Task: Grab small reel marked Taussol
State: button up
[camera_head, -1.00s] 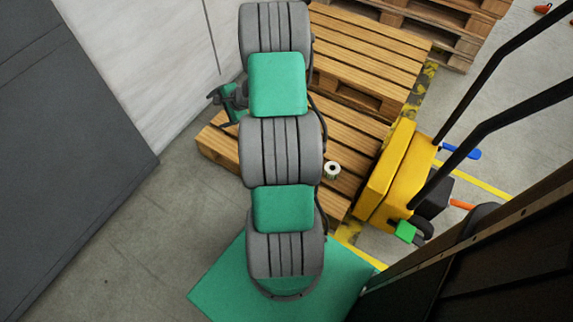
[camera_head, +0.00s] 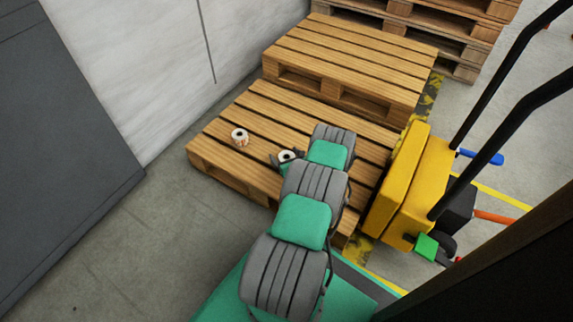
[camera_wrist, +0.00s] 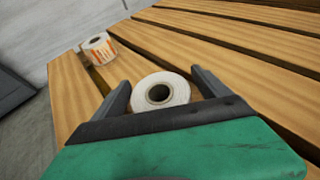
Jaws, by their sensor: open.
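A small white reel (camera_wrist: 176,99) with a dark core hole lies between the two fingers of my gripper (camera_wrist: 160,82), seen from above its end face. The fingers are open, one on each side of it; I cannot tell whether either touches. In the head view this reel (camera_head: 287,154) shows on the low pallet at my gripper (camera_head: 284,162), partly covered by the arm. A second small reel (camera_wrist: 99,48) with orange print stands farther off to the left, near the pallet edge; the head view shows it too (camera_head: 239,136). I cannot read a name on either reel.
The low wooden pallet (camera_head: 225,163) bears the reels. A higher pallet stack (camera_head: 350,55) stands behind it. A yellow pallet jack (camera_head: 412,185) is close on the right. A pale wall (camera_head: 150,70) and dark panel (camera_head: 55,130) are left. Floor at lower left is clear.

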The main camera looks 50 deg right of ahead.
jog(key=shift+w, duration=0.1)
jog(key=shift+c, duration=0.5)
jog(key=c, duration=1.5)
